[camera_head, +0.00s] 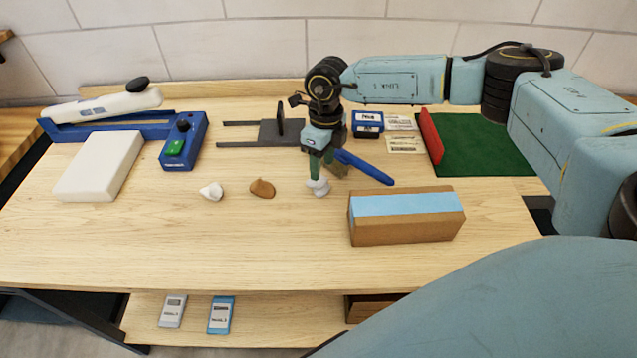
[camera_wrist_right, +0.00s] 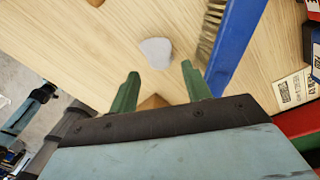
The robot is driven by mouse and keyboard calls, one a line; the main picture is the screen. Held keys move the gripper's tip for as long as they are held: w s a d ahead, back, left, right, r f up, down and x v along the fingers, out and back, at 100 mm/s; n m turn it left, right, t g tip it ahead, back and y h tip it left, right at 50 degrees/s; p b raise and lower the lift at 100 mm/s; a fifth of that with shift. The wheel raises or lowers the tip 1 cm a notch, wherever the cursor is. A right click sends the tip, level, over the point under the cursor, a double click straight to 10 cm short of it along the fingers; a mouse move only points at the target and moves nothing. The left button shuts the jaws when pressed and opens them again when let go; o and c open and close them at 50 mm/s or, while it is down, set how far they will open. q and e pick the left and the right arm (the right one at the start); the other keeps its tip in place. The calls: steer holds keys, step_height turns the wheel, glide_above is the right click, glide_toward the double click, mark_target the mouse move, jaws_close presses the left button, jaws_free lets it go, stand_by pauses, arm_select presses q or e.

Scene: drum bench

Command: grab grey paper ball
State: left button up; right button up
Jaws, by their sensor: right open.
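The grey paper ball (camera_head: 319,187) lies on the wooden bench, just below the fingertips of my right gripper (camera_head: 324,174). In the right wrist view the grey ball (camera_wrist_right: 156,52) shows whole, a little beyond the gap between the two green fingers of the right gripper (camera_wrist_right: 160,72). The fingers are apart and nothing is between their tips. In the head view the fingers overlap the ball's upper edge, so whether they touch it cannot be told. My left gripper is not in view.
A brown crumpled ball (camera_head: 262,188) and a white one (camera_head: 211,191) lie to the left. A blue-handled brush (camera_head: 364,167) is close on the right. A cardboard box with a blue top (camera_head: 408,230) stands front right. The front-left bench is clear.

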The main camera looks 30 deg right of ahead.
mark_target(318, 184)
step_height(318, 184, down, 2)
steer(key=shift+a+f, duration=0.15)
steer(key=shift+f, duration=0.05)
steer(key=shift+a+f, duration=0.2)
steer(key=shift+f, duration=1.5)
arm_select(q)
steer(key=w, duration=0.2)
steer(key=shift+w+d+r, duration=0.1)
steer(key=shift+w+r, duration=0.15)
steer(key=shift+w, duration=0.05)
arm_select(e)
steer(key=c, duration=0.6)
